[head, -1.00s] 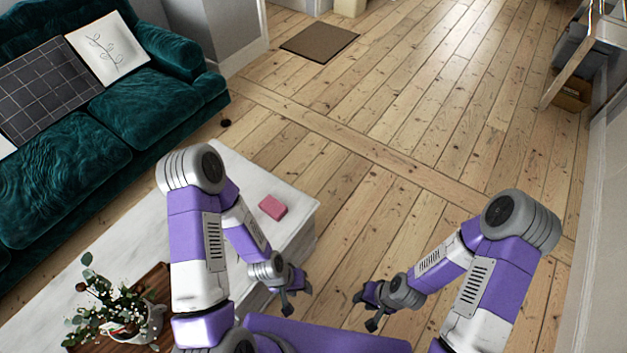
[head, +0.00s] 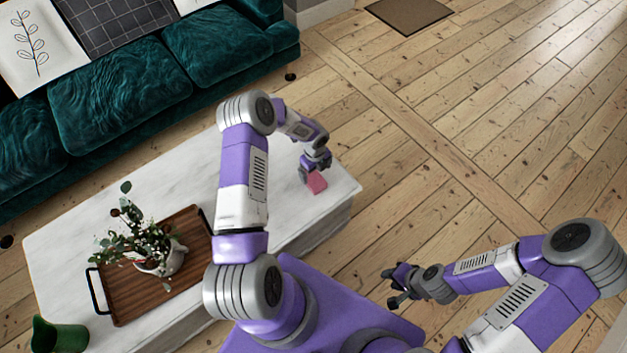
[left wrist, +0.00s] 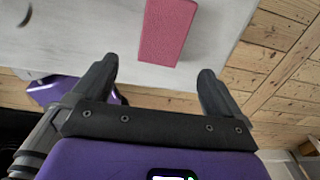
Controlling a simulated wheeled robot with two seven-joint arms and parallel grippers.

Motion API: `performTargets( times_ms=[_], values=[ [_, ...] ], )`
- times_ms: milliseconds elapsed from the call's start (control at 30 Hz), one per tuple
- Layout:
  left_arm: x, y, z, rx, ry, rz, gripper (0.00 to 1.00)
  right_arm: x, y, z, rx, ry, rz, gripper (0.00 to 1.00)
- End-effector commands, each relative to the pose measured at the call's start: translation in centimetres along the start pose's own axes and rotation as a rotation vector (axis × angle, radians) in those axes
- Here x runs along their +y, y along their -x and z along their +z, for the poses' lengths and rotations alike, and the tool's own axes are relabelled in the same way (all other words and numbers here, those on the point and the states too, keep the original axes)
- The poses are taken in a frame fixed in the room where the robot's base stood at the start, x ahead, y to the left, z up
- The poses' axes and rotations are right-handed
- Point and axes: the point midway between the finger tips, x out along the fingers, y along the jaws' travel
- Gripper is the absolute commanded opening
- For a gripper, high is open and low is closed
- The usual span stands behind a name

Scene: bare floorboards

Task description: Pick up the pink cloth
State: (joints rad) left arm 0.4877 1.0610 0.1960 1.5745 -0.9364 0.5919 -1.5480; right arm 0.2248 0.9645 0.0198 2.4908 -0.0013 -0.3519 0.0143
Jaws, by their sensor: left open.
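The pink cloth (head: 316,183) is a small folded block lying on the white marble-look table near its right end. In the left wrist view the pink cloth (left wrist: 167,30) lies ahead of the fingertips, between their lines and a little to the right. My left gripper (head: 310,170) is over the cloth and hides part of it in the head view. In the left wrist view my left gripper (left wrist: 155,68) is open with nothing between its fingers. My right gripper (head: 392,287) is out over the floor, away from the table; its fingers look apart.
A wooden tray (head: 122,305) with a potted plant (head: 160,255) stands on the white table (head: 60,235), with a green cup (head: 60,336) near the front. A teal sofa (head: 110,85) runs behind. The wooden floor on the right is clear; a brown mat (head: 408,12) lies far back.

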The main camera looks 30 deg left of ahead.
Motion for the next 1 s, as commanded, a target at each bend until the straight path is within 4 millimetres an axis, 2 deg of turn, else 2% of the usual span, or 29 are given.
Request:
performTargets(
  times_ms=[100,367,667,900,933,1000],
  values=[
    [0.0,-0.6,1.2,-0.025,-0.052,0.013,1.0,0.1,-0.3,0.0,0.0,0.0,0.0,0.35],
    [0.0,-3.0,1.5,-0.027,-0.055,0.013,1.0,0.4,-1.0,-0.1,0.0,0.0,0.0,0.35],
    [-0.1,-7.2,1.8,-0.025,-0.055,0.012,1.0,0.9,-2.5,-0.1,0.0,0.0,0.0,0.35],
    [-0.2,-7.4,1.8,-0.027,-0.055,0.011,1.0,0.9,-2.4,-0.1,0.0,0.0,0.0,0.35],
    [-0.1,-7.4,1.8,-0.027,-0.055,0.011,0.98,0.9,-2.4,-0.1,0.0,0.0,0.0,0.35],
    [-0.1,-7.4,1.8,-0.027,-0.054,0.011,0.88,0.9,-2.4,-0.1,0.0,0.0,0.0,0.35]
  ],
)
